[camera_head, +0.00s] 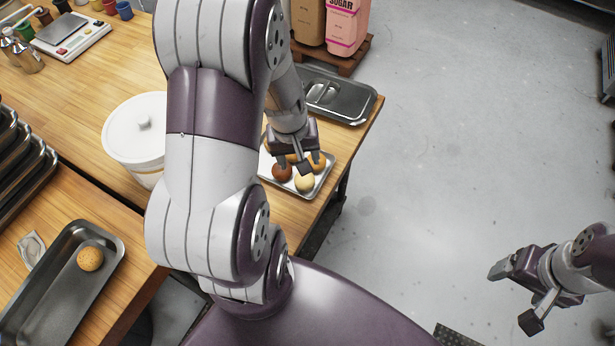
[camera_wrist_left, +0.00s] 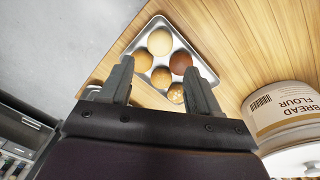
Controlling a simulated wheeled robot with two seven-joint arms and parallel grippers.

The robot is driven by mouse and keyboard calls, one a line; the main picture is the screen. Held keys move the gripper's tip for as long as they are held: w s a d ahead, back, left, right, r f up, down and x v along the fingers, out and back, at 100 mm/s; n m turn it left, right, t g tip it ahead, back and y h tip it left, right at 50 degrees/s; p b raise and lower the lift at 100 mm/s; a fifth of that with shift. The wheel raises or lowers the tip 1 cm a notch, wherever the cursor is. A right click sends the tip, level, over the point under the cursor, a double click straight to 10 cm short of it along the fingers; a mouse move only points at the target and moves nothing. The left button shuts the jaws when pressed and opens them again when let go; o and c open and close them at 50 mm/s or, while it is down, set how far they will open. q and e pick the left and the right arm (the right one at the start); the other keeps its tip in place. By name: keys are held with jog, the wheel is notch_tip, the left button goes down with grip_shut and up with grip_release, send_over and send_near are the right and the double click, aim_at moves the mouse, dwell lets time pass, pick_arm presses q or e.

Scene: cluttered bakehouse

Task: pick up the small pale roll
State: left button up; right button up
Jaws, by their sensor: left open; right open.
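The small pale roll (camera_head: 305,182) lies on a small metal tray (camera_head: 323,183) near the table's edge, close to a dark brown roll (camera_head: 282,172) and a tan roll (camera_head: 318,161). In the left wrist view the pale roll (camera_wrist_left: 160,42) is at the far end of the tray, beyond the fingertips. My left gripper (camera_head: 293,160) is over the tray, open and empty; its spread fingers (camera_wrist_left: 160,84) frame nearer rolls in the wrist view. The gripper partly hides the tray in the head view. My right gripper (camera_head: 515,297) is open and empty over the floor.
A lidded white flour tub (camera_head: 132,130) stands left of the tray. A lidded metal pan (camera_head: 343,100) lies behind it. Flour and sugar bags (camera_head: 343,25) stand on a pallet. Another tray (camera_head: 60,285) holds one roll (camera_head: 90,259). The floor at right is clear.

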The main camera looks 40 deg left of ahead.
aim_at(305, 180)
pick_arm(q)
jog(key=shift+n, duration=0.7)
jog(key=w+f, duration=0.1)
jog(key=f, duration=0.3)
jog(key=w+f+b, duration=0.1)
jog(key=f, duration=0.4)
jog(key=w+a+f, duration=0.1)
jog(key=f, duration=0.3)
jog(key=shift+w+a+f+b, duration=0.1)
jog(key=shift+f+b, duration=0.2)
jog(key=shift+b, duration=0.05)
jog(key=c, duration=0.4)
